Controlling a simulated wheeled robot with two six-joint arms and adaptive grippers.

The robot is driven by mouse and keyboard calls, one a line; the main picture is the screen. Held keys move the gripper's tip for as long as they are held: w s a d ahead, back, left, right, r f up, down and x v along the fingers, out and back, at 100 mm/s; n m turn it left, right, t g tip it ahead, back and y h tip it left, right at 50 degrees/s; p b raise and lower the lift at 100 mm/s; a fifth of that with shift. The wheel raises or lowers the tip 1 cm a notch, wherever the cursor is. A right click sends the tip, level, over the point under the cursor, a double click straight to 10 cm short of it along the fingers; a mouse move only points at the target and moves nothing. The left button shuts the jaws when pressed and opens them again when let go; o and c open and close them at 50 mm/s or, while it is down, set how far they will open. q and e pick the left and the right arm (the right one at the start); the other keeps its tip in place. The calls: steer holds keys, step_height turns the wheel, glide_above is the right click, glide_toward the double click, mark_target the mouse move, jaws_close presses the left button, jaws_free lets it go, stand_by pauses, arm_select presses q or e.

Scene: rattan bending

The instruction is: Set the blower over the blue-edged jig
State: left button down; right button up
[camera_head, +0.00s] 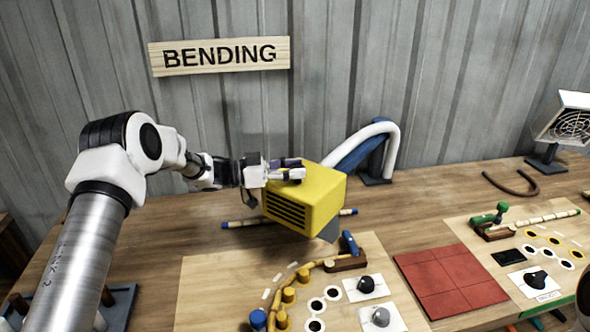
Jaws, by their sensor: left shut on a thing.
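My left gripper (290,170) is shut on the yellow blower (312,197), a box with dark slots on its front and a grey piece at its lower right. It holds the blower, slightly tilted, behind the near jig board (215,290). That jig has a blue clamp handle (349,243), a blue knob (258,319) and yellow pegs (289,295), with a bent rattan rod (306,268) along them. A blue edge on the board cannot be made out. My right gripper is not in view.
A straight rod (240,224) with blue bands lies behind the blower. A white hose on a blue stand (376,165) rises behind. Red tiles (450,280) separate the near jig from a green-handled jig (500,212). A fan (568,122) stands at the back right.

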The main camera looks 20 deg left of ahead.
arm_select(q)
steer(key=c, duration=0.7)
jaws_free()
steer(key=shift+a, duration=0.1)
steer(key=shift+s+a, duration=0.25)
steer(key=shift+a, duration=0.1)
steer(key=v, duration=1.1)
steer(key=shift+r, duration=0.1)
